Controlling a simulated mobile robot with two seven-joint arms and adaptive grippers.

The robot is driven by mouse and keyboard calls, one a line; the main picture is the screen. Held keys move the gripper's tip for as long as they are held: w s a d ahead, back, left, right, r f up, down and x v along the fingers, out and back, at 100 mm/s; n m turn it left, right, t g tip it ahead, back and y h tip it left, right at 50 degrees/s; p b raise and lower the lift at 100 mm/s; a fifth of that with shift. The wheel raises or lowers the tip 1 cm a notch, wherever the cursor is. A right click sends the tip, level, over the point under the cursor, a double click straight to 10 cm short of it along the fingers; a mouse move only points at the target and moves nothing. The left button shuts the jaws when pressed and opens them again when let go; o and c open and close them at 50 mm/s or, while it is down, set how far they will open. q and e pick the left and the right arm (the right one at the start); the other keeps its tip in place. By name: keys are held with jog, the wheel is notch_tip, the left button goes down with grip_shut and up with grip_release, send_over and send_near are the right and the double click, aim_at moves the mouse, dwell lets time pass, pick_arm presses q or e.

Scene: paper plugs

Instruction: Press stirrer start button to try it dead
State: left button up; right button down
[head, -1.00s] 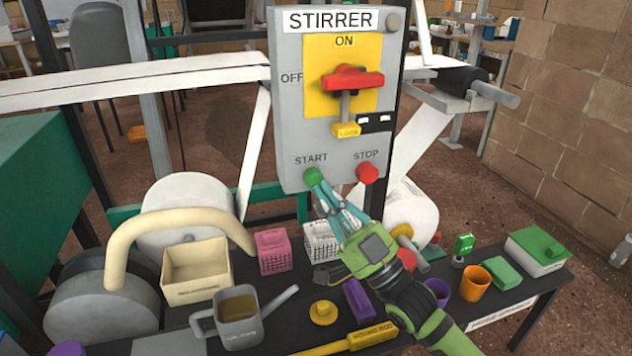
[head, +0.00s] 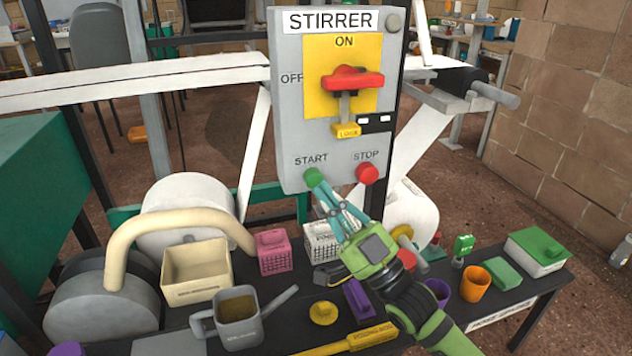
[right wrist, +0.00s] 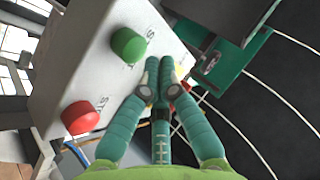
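The grey stirrer box (head: 292,120) carries a green START button (head: 313,177) at lower left and a red STOP button (head: 367,173) to its right. Above them a red switch handle (head: 352,81) lies level on a yellow plate, with a yellow LOCK tag (head: 345,130) below it. My right gripper (head: 324,191) has its fingertips close to the START button's lower right in the head view. The right wrist view shows its fingers (right wrist: 165,70) drawn together, empty, with their tips beside the green button (right wrist: 128,45), seemingly apart from it. My left gripper is out of view.
Below the box, a dark bench holds a cream bin (head: 196,272), a grey jug (head: 239,315), a pink basket (head: 274,252), a white basket (head: 321,242), an orange cup (head: 475,284) and a green-lidded box (head: 538,250). White paper rolls stand behind.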

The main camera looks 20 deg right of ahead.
jog(key=shift+w, duration=0.45)
jog(key=shift+w, duration=0.45)
dwell(0.7)
dwell(0.3)
jog(key=shift+s+p, duration=0.5)
jog(key=shift+s, duration=0.4)
jog(key=s+p, duration=0.2)
jog(key=s, duration=0.3)
jog(key=shift+d, duration=0.1)
